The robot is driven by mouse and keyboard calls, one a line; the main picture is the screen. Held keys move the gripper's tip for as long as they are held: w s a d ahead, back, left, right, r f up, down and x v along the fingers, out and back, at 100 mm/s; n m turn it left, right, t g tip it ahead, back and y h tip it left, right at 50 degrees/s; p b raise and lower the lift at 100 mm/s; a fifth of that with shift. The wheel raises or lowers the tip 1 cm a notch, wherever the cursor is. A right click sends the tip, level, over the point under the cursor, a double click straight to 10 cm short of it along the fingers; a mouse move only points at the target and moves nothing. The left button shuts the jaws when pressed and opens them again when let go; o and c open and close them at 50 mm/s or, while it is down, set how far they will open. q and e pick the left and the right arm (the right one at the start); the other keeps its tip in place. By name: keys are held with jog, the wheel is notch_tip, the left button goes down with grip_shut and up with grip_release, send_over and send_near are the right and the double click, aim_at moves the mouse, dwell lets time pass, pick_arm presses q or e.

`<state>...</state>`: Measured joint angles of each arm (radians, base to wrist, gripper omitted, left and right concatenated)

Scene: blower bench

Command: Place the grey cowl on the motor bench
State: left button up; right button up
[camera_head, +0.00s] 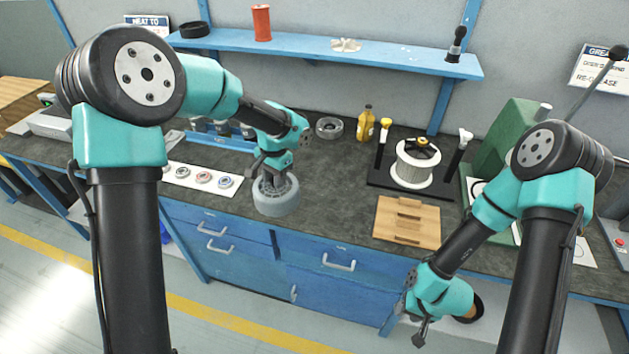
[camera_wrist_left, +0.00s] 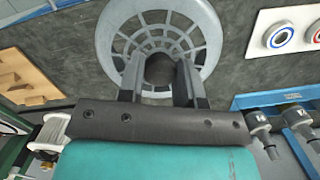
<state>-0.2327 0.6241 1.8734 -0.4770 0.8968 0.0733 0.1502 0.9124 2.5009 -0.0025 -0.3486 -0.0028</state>
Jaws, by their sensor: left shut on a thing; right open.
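The grey cowl (camera_head: 277,197), a round cup with a spoked grille, is at the bench's front edge. My left gripper (camera_head: 271,170) is above it and shut on the middle of its grille. In the left wrist view the cowl (camera_wrist_left: 207,45) fills the top centre, with the fingers of my left gripper (camera_wrist_left: 162,75) at its hub. I cannot tell whether the cowl touches the bench. The dark-topped bench (camera_head: 330,190) carries a black base (camera_head: 382,180) with a white ribbed cylinder (camera_head: 414,170). My right gripper (camera_head: 416,325) is open and empty, low in front of the bench.
A wooden board (camera_head: 407,222) lies right of the cowl. A white strip (camera_head: 190,176) with several small rings lies to its left. A yellow bottle (camera_head: 366,124) and a grey ring (camera_head: 329,128) stand behind. Dark bench top is clear between the cowl and the board.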

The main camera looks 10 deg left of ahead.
pick_arm(q)
jog(key=s+d+m+t, duration=0.1)
jog(key=s+d+m, duration=0.4)
jog(key=d+m, duration=0.4)
jog(key=s+d+f+m+t, duration=0.1)
jog(key=s+d+m, duration=0.4)
jog(key=d+m, duration=0.4)
jog(key=m, duration=0.3)
jog(key=shift+d, duration=0.25)
jog(key=w+f, duration=0.1)
jog(key=w, duration=1.4)
jog(key=shift+f, duration=0.2)
jog(key=shift+w, duration=0.25)
jog(key=shift+w+f, duration=0.2)
jog(key=shift+f, duration=1.6)
jog(key=shift+f, duration=0.15)
